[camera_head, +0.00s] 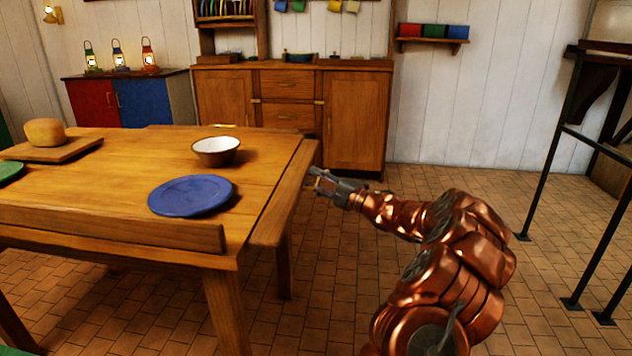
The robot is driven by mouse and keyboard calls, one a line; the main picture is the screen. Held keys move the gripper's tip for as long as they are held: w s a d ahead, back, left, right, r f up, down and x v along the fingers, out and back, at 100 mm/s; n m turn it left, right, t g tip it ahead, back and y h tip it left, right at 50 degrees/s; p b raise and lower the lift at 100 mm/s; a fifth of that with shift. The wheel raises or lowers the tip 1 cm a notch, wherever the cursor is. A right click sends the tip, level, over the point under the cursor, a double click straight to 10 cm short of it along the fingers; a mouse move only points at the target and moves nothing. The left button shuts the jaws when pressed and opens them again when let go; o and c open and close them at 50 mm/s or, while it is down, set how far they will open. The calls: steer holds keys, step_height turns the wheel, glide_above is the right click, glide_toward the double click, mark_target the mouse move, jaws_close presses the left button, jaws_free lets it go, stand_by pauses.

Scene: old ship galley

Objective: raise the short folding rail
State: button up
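The wooden table (130,165) fills the left side of the view. The short folding rail (284,198) runs along the table's right edge. It looks folded down and outward and does not stand above the tabletop. A longer rail (110,229) stands upright along the table's near edge. My gripper (313,181) is just right of the short rail, near the far half of its outer edge. Its fingers look apart, with a small yellowish bit near them. I cannot tell whether the fingers touch the rail.
A blue plate (191,196), a white-lined bowl (216,151) and a bread loaf on a board (62,150) are on the table. A wooden cabinet (354,122) stands behind. Dark metal posts (548,155) stand at the right. Tiled floor between is clear.

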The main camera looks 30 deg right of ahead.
jaws_close()
steer(key=shift+r, duration=0.1)
stand_by(0.5)
